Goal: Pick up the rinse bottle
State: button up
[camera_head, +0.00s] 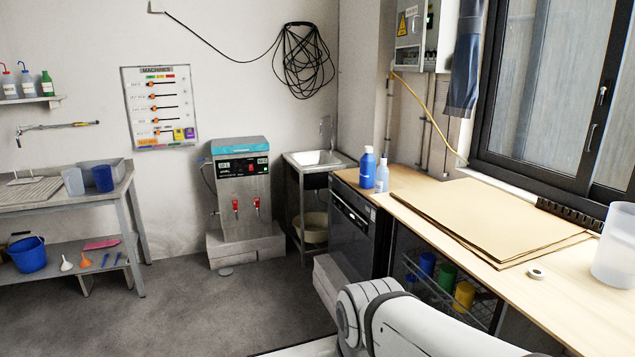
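Several bottles could be the rinse bottle, and I cannot tell which one it is. On the wooden counter stand a blue bottle (367,168) with a light cap and, just to its right, a smaller pale blue bottle (382,176); both are upright. On the wall shelf at the far left stand a blue-capped bottle (26,84), a red-capped bottle (8,86) and a green bottle (47,86). My white arm shows at the bottom right, below the counter's front edge. My gripper is out of view.
The wooden counter (560,290) runs along the right, with cardboard sheets (490,215), a white ring (536,273) and a translucent container (615,245) on it. A sink (318,160) stands at the back.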

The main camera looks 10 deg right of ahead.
aim_at(382, 172)
jog(key=u, duration=1.7)
jog(key=i, duration=3.15)
jog(key=z, duration=2.5)
jog(key=i, duration=2.6)
jog(key=z, duration=0.05)
